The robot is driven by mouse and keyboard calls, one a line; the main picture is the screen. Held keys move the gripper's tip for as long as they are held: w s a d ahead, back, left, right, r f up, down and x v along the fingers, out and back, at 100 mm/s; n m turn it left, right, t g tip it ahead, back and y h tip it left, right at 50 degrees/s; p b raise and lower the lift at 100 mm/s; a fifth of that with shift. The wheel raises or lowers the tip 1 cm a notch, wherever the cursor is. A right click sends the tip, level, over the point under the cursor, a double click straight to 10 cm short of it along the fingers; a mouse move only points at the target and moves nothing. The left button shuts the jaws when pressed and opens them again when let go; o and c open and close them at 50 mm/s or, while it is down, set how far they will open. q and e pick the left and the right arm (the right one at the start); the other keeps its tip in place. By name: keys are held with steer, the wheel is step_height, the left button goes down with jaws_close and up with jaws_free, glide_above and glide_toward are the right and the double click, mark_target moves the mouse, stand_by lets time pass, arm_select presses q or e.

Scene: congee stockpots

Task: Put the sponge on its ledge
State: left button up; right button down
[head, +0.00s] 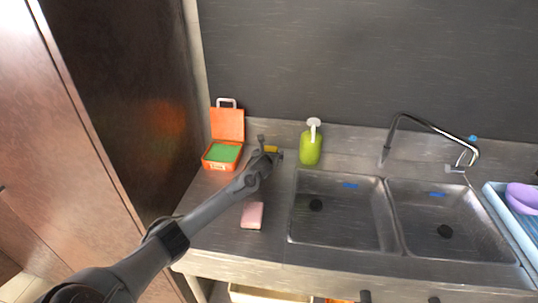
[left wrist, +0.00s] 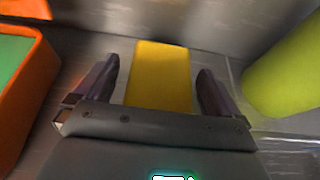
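A yellow block that looks like the sponge (head: 271,149) is at the back of the steel counter, by the foot of the back wall. In the left wrist view the sponge (left wrist: 160,75) stands between the fingers of my left gripper (left wrist: 157,88), with a gap on each side. My left gripper (head: 269,155) is open at the sponge and partly hides it in the head view. I cannot tell whether the sponge rests on the raised back ledge (head: 350,147) or on the counter before it. My right gripper is not in view.
An open orange box (head: 227,124) with a green inside is left of the gripper. A green pump bottle (head: 311,147) is close on its right. A pink block (head: 252,215) lies on the front counter. Two empty sink basins (head: 335,225) and a faucet (head: 385,150) are to the right.

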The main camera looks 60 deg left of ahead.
arm_select(q)
steer(key=shift+r, duration=0.25)
steer(key=shift+s+d, duration=0.15)
steer(key=p+v, duration=0.2)
steer(key=v, duration=0.8)
steer(key=shift+r+p, duration=0.15)
steer(key=shift+p, duration=0.25)
steer(key=shift+s+d+r, duration=0.25)
steer(key=shift+s+d, duration=0.2)
steer(key=shift+d, duration=0.05)
steer(key=shift+r, duration=0.1)
